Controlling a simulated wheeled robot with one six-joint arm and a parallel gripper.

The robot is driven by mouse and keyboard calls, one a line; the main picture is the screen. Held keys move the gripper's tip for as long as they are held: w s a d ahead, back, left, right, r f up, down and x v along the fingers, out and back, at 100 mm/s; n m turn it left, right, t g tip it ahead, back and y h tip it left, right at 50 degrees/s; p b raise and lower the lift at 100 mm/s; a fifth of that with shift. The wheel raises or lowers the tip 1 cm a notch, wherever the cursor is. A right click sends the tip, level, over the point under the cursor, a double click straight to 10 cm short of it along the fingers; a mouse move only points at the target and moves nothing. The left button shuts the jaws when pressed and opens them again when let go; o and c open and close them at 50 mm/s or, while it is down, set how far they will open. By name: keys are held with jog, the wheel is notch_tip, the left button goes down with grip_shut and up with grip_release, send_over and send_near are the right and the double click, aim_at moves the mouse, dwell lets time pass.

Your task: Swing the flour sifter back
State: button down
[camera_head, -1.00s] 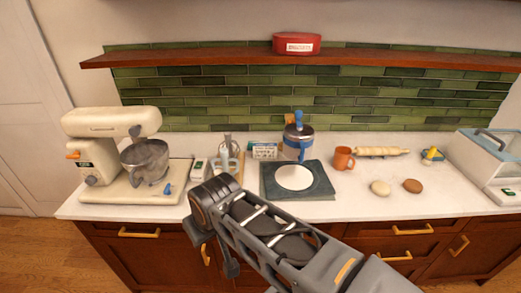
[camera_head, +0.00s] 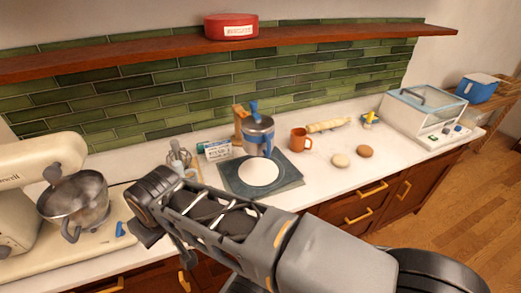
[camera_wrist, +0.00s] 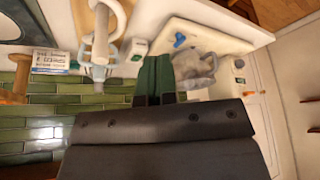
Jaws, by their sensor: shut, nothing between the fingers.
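The flour sifter (camera_head: 258,132), a metal cup with blue handle parts, is upright beside a wooden post (camera_head: 239,122). It is over the back of a dark square mat (camera_head: 285,183) bearing a round white patch (camera_head: 258,172). In the head view my arm's end is left of the mat, above the counter's front, apart from the sifter; the fingers are hidden there. In the wrist view my gripper (camera_wrist: 153,60) is shut and empty, with the mixer bowl (camera_wrist: 195,68) beyond it. I cannot make out the sifter in the wrist view.
A stand mixer (camera_head: 35,165) with its bowl is at the left. A whisk (camera_head: 180,155) and a card (camera_head: 217,150) stand left of the mat. An orange mug (camera_head: 300,139), rolling pin (camera_head: 328,124) and two dough balls are right of it. A shelf (camera_head: 150,57) overhangs the counter.

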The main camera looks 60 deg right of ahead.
jog(key=d+f+m+g+h+b, duration=0.2)
jog(key=d+f+g+h+b, duration=0.3)
jog(key=d, duration=0.7)
jog(key=w+d+r+m+g+h+b, duration=0.1)
jog(key=w+d+m+g+h+b, duration=0.1)
jog(key=d+g+h, duration=0.5)
jog(key=w+d+h, duration=0.1)
jog(key=d+h, duration=0.3)
jog(key=d, duration=0.2)
jog(key=shift+w+d+m, duration=0.2)
jog(key=shift+d+m, duration=0.15)
jog(key=shift+m, duration=0.05)
jog(key=p+x, duration=0.4)
jog(key=x, duration=1)
jog(key=shift+r+p, duration=0.3)
